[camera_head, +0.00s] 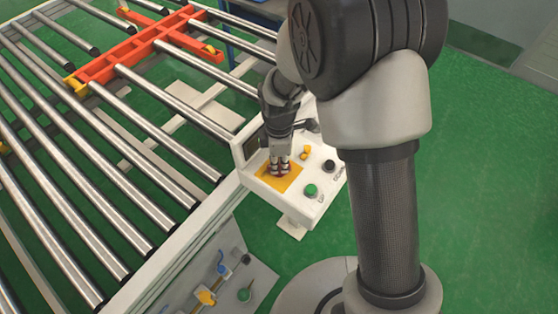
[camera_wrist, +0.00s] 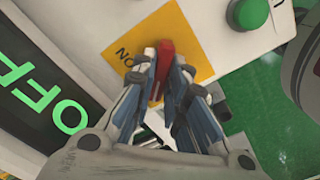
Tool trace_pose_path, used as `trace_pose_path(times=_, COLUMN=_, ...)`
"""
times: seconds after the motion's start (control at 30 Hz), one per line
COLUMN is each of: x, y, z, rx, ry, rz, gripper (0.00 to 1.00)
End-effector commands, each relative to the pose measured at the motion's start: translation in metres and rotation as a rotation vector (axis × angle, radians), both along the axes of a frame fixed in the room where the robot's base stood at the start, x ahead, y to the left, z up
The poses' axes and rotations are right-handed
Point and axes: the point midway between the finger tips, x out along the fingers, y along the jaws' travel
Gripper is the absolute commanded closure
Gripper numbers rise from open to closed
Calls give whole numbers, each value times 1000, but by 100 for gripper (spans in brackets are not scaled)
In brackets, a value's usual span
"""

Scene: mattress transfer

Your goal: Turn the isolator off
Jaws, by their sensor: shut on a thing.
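The isolator is a red knob (camera_wrist: 165,62) on a yellow plate (camera_wrist: 190,45) on the white control box (camera_head: 310,200). Lettering that appears to read "ON" shows on the plate beside the knob in the wrist view. My gripper (camera_head: 279,168) points down at the yellow plate, and its fingers (camera_wrist: 163,75) are shut on the red knob. The fingers hide part of the knob. A dark display (camera_wrist: 40,95) at the left of the wrist view shows green letters "OFF".
A green button (camera_head: 310,190), a black knob (camera_head: 329,166) and a small yellow control (camera_head: 305,152) sit beside the plate. A roller conveyor (camera_head: 120,130) with an orange frame (camera_head: 130,48) lies to the left. A lower panel with levers (camera_head: 225,280) stands in front. Green floor is clear at right.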

Motion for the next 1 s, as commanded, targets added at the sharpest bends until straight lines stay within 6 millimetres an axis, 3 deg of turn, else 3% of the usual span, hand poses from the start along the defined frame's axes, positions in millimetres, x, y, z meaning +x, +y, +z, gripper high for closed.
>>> trace_pose_path(times=0.67, x=0, y=0, z=0, rx=0, ry=-1, rz=58, gripper=100)
trace_pose_path(times=0.7, x=0, y=0, z=0, rx=0, ry=-1, rz=58, gripper=84)
trace_pose_path(times=1.0, x=0, y=0, z=0, rx=0, ry=-1, rz=56, gripper=67)
